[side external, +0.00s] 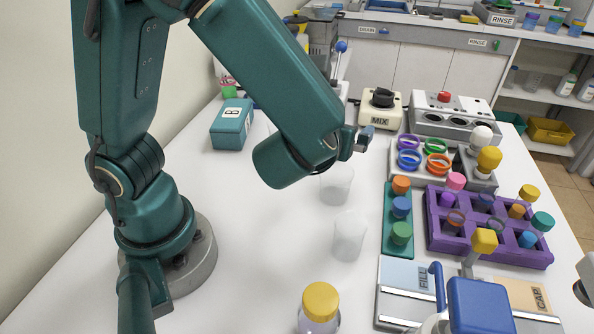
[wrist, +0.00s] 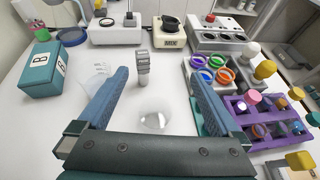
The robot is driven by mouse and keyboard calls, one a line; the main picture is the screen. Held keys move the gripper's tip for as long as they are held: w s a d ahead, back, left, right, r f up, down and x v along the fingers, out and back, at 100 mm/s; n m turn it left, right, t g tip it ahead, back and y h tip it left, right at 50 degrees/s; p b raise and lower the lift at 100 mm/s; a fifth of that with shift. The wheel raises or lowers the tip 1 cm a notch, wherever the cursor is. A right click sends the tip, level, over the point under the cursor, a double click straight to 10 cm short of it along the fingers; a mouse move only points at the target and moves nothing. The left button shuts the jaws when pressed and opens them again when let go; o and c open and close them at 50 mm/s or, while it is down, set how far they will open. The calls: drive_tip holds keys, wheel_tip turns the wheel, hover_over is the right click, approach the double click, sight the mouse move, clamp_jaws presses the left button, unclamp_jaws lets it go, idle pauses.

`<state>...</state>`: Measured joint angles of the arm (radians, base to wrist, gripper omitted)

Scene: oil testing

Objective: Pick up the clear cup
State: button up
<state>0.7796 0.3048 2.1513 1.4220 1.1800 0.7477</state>
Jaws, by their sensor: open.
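Two clear cups stand upright on the white table. In the side view one cup (side external: 338,187) is just below my gripper (side external: 355,142), and a second cup (side external: 349,237) stands nearer the camera. In the wrist view my gripper (wrist: 158,75) has its two blue fingers spread wide with nothing held between them. One clear cup (wrist: 155,121) shows low in the gap between the fingers, close to the gripper body. My gripper is largely hidden behind my arm in the side view.
A teal box marked B (side external: 232,124) stands at the back left. A purple rack (side external: 490,250), a green strip with capped vials (side external: 397,240) and colored rings (side external: 410,158) are on the right. A yellow-capped jar (side external: 320,305) is in front. A grey ridged object (wrist: 141,68) stands ahead.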

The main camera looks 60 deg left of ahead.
approach(340, 168)
drive_tip(key=x, duration=0.5)
drive_tip(key=shift+f, duration=0.15)
drive_tip(key=shift+x, duration=2.45)
drive_tip(key=c, duration=1.3)
drive_tip(key=shift+o, duration=0.2)
